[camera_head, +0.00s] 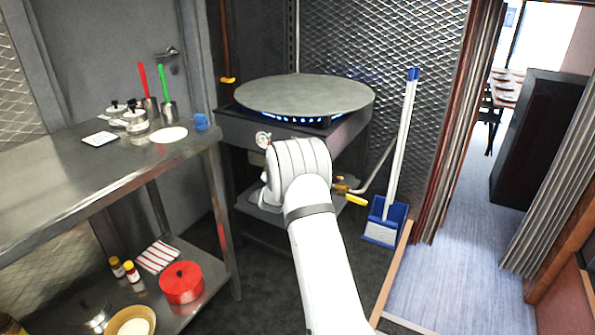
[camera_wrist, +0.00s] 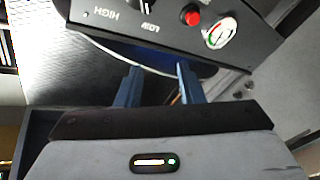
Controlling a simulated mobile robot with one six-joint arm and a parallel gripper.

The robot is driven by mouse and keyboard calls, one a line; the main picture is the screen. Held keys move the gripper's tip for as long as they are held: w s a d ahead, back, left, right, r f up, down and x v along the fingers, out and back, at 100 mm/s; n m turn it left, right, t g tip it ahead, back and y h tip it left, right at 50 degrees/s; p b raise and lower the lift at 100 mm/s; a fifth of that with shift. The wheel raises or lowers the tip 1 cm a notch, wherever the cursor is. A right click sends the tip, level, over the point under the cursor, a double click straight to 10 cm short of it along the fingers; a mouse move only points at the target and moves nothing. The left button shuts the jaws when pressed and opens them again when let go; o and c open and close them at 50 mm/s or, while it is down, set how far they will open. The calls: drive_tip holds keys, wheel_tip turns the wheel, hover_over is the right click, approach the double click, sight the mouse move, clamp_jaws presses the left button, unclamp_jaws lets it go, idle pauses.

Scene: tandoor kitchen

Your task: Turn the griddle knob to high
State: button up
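The griddle (camera_head: 305,95) is a round grey plate on a dark metal stand, with blue flames under it. Its front panel (camera_wrist: 215,12) shows upside down at the top of the wrist view, with the words HIGH and LOW, a red button (camera_wrist: 193,15) and a round gauge (camera_wrist: 220,33). A small piece of what may be the knob (camera_wrist: 145,5) shows at the top edge between the words; its setting cannot be read. My gripper (camera_wrist: 158,70) is open and empty, its two blue fingers apart below the panel in that view. My arm hides the gripper in the head view.
A steel table (camera_head: 90,175) with pots and utensils stands left of the griddle. A gas pipe with a yellow handle (camera_head: 355,200) is at the stand's right. A blue dustpan (camera_head: 385,220) and white broom lean beside it. Open floor lies right.

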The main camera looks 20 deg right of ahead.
drive_tip(key=d+f+h+b, duration=0.2)
drive_tip(key=d+f+h, duration=0.2)
drive_tip(key=f, duration=0.3)
drive_tip(key=x, duration=0.7)
drive_tip(key=shift+m+b, duration=0.4)
drive_tip(key=shift+b, duration=0.05)
drive_tip(key=shift+c, duration=0.2)
